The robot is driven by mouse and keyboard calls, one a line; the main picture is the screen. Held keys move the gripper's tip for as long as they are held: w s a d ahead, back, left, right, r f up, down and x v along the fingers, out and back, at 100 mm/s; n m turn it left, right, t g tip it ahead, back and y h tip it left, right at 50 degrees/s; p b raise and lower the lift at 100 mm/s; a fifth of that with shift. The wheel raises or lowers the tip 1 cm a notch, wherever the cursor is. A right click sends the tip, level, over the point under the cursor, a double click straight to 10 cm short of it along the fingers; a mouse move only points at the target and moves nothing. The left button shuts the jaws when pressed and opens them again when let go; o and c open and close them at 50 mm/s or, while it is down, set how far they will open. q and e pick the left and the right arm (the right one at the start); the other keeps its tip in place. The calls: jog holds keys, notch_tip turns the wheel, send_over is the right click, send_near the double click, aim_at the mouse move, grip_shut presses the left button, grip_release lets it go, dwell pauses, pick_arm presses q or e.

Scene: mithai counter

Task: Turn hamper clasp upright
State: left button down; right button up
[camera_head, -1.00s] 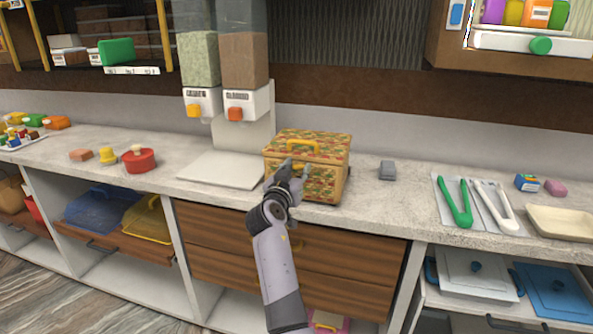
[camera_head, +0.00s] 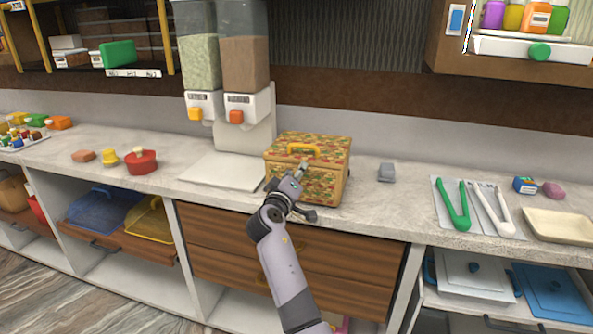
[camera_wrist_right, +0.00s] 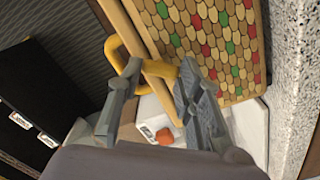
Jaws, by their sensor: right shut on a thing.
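The hamper (camera_head: 333,178) is a patterned box in red, green and tan, standing on the counter with its lid closed. A yellow handle (camera_head: 303,149) arches on its lid and also shows in the right wrist view (camera_wrist_right: 114,52). My right gripper (camera_head: 300,172) is at the hamper's front, just below the lid edge. In the right wrist view its two fingers (camera_wrist_right: 160,69) are on either side of the yellow clasp (camera_wrist_right: 161,72), shut on it. The gripper hides the clasp in the head view, and its exact angle is unclear. My left gripper is out of view.
A dispenser (camera_head: 245,135) with a pale base stands left of the hamper. A small grey block (camera_head: 387,172) lies to its right, then green tongs (camera_head: 453,210) and white tongs (camera_head: 497,212). Wooden drawers (camera_head: 220,250) are below the counter.

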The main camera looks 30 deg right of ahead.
jog(key=shift+n+p, duration=2.1)
jog(key=shift+n, duration=1.7)
jog(key=shift+a, duration=0.1)
jog(key=o, duration=1.2)
jog(key=shift+f, duration=0.1)
jog(key=shift+c, duration=0.2)
jog(key=v, duration=1.2)
jog(key=shift+w, duration=0.1)
